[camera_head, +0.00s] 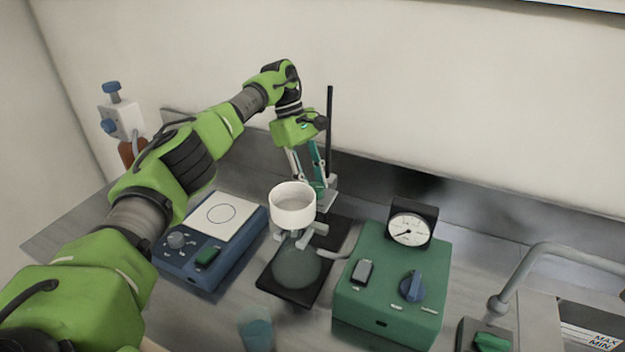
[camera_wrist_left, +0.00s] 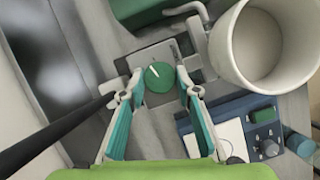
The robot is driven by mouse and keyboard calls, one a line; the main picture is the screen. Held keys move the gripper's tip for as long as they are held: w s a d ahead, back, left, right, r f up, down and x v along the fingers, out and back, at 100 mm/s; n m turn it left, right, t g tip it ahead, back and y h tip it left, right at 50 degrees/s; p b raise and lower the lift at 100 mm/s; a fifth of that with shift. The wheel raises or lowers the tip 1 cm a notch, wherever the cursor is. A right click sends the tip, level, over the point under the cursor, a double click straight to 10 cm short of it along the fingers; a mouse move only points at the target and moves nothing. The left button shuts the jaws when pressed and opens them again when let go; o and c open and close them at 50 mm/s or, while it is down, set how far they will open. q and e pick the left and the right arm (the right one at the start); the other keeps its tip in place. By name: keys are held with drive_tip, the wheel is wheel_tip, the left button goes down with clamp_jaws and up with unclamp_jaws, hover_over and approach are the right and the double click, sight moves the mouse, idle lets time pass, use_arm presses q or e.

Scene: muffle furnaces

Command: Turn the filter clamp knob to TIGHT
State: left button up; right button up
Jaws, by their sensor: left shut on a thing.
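The filter clamp knob (camera_wrist_left: 159,76) is a round green knob with a white pointer line, on a grey clamp block (camera_wrist_left: 152,54) in the left wrist view. My left gripper (camera_wrist_left: 157,82) has its two fingers on opposite sides of the knob and is shut on it. In the head view my left gripper (camera_head: 317,188) reaches down behind the white funnel (camera_head: 293,205), beside the black stand rod (camera_head: 330,130). The knob is mostly hidden there by the fingers. I cannot read any TIGHT marking. My right gripper is not in view.
A glass flask (camera_head: 297,268) stands under the funnel on a black base (camera_head: 318,262). A green pump box (camera_head: 388,300) with a gauge (camera_head: 409,229) is to the right. A blue hotplate (camera_head: 205,272) is to the left, with a beaker (camera_head: 256,334) in front.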

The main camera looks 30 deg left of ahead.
use_arm(q)
drive_tip(key=shift+w+m+g, duration=0.1)
drive_tip(key=shift+m+g, duration=0.3)
drive_tip(key=shift+m, duration=0.8)
idle(0.4)
drive_tip(key=o, duration=1.1)
drive_tip(key=shift+a+n, duration=0.1)
drive_tip(key=shift+n, duration=0.2)
